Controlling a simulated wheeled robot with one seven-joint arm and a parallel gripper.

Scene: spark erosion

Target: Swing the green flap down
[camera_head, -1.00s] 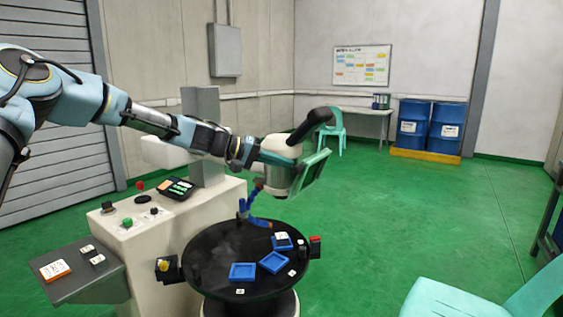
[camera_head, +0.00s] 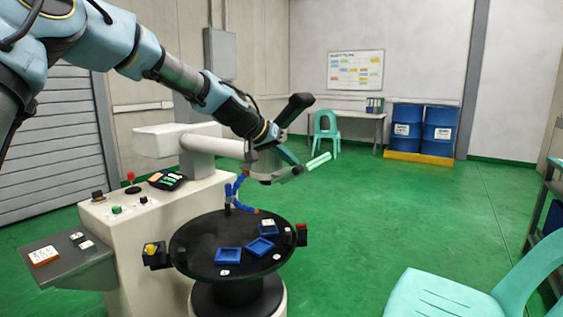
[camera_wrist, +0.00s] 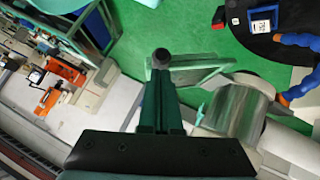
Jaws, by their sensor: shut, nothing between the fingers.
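The green flap (camera_head: 318,162) is a pale green plate at the right side of the machine's head (camera_head: 265,165), above the round black table. In the head view it shows as a narrow, slightly tilted strip, nearly edge-on. In the wrist view the flap (camera_wrist: 205,68) lies just past my fingertips. My gripper (camera_wrist: 161,60) is shut and empty, its green fingers together. In the head view my gripper (camera_head: 288,156) is beside the head, left of the flap. I cannot tell whether the fingertips touch the flap.
The round black table (camera_head: 195,250) below carries blue trays (camera_head: 229,256). A blue jointed hose (camera_head: 232,190) hangs near the head. A control console (camera_head: 125,212) stands left and a pale green chair (camera_head: 440,300) at front right.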

